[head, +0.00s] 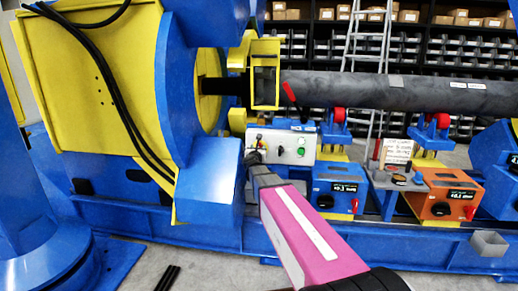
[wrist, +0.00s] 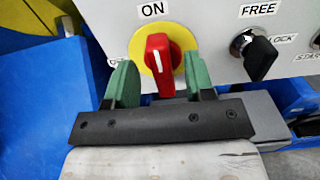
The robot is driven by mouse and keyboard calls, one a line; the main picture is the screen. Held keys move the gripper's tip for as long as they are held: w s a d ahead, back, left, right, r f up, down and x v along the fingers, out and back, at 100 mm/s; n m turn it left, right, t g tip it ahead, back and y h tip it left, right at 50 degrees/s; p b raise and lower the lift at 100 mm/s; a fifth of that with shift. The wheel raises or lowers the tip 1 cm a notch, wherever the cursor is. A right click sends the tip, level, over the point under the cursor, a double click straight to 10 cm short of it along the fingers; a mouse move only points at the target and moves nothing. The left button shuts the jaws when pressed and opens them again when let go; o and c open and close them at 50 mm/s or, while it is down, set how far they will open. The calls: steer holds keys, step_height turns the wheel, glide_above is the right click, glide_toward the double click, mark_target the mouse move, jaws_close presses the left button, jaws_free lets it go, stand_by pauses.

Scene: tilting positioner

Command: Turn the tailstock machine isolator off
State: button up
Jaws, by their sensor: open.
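The isolator is a red rotary handle (wrist: 159,62) on a yellow round plate, on a grey control box. Its white mark points up at the ON label (wrist: 152,10). The OFF label at its left is mostly hidden behind a finger. My gripper (wrist: 159,82) is open, with one green finger on each side of the handle's lower part; I cannot tell whether either touches it. In the head view the grey control box (head: 290,148) stands below the dark pipe, and my gripper (head: 254,160) is at its left end, covering part of its face.
A black key switch (wrist: 254,55) marked FREE and LOCK sits to the right of the isolator. A blue housing (head: 212,180) stands close at the left. Blue (head: 335,190) and orange (head: 440,195) roller units stand to the right, under the pipe (head: 400,92).

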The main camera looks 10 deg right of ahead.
steer(key=shift+x, duration=1.55)
jaws_close()
